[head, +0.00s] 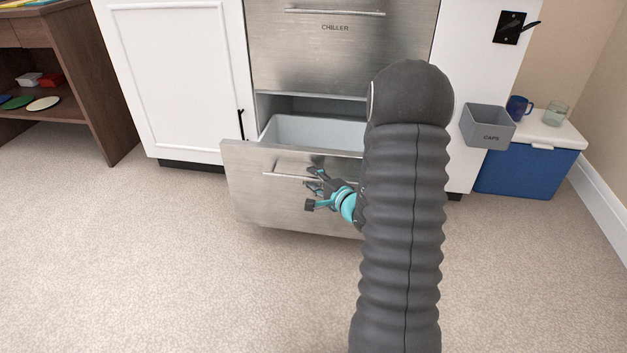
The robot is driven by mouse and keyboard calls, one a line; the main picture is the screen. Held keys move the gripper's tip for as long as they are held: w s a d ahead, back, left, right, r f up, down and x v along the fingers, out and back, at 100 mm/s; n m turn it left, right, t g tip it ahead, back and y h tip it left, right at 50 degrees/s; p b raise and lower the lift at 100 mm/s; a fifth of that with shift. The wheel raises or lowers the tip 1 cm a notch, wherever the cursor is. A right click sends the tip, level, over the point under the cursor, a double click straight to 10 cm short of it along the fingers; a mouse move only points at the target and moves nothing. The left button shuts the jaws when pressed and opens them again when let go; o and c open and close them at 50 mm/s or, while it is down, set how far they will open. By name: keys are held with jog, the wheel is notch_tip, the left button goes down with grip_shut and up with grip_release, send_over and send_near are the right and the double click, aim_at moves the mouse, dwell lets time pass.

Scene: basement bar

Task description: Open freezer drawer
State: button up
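The lower drawer (253,190) has a stainless steel front and stands pulled out of the cabinet, with its pale inner bin (310,132) showing behind the front. Any label on it is hidden or not readable. The drawer's bar handle (283,174) runs across its front; its right part is behind my gripper and arm. My gripper (310,189) is at the handle, in front of the drawer face. I cannot tell whether its fingers are closed around the bar. Above is a shut steel drawer marked CHILLER (335,50). My arm hides the right part of the lower drawer.
A white cabinet door (175,75) is to the left, and a brown shelf unit (95,60) farther left. A grey CAPS bin (487,127) and a blue cooler (530,170) with a mug (518,108) and a glass (556,113) are right. Carpet (150,260) in front is clear.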

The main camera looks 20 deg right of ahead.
jog(key=v, duration=1.2)
dwell(0.3)
